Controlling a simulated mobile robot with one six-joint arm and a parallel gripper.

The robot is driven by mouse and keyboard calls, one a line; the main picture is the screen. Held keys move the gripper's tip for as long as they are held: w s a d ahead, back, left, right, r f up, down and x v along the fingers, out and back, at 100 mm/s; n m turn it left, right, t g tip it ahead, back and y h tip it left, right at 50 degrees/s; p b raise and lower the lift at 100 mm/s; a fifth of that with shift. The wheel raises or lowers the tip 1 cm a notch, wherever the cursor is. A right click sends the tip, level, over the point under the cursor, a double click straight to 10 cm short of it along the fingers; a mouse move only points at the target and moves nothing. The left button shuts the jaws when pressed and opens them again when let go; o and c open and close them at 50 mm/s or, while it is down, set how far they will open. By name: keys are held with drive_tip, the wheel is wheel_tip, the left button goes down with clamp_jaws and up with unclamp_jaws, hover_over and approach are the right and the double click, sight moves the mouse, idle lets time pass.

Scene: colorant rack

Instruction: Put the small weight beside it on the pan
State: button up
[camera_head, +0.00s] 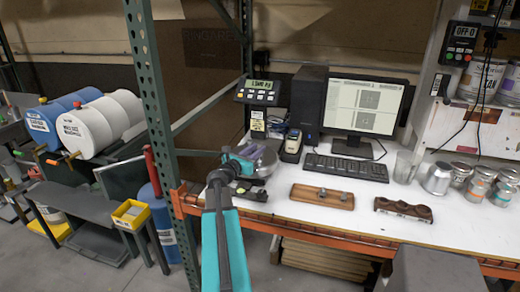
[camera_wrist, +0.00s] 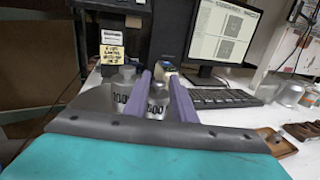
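My gripper (camera_head: 238,163) reaches over the scale at the back left of the bench. In the wrist view its two purple fingers (camera_wrist: 160,85) stand apart, with a grey weight marked 500 (camera_wrist: 157,104) between them. I cannot tell whether they press on it; the fingers hide its sides, and my gripper's body hides its base. A second grey weight, with a mark that starts with 100 (camera_wrist: 122,90), stands just left of the left finger. The round metal pan (camera_head: 266,160) shows partly behind my gripper in the head view.
The scale's display (camera_head: 258,92) stands behind the pan. To the right are a wooden block (camera_head: 305,193) with small metal pieces, a dark block with hollows (camera_head: 403,208), a keyboard (camera_head: 346,167), a monitor (camera_head: 366,108) and several cans. A green rack post (camera_head: 160,95) rises at the left.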

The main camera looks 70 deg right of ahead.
drive_tip(key=b+v, duration=0.3)
drive_tip(key=v, duration=0.6)
drive_tip(key=shift+a, duration=0.4)
idle(0.5)
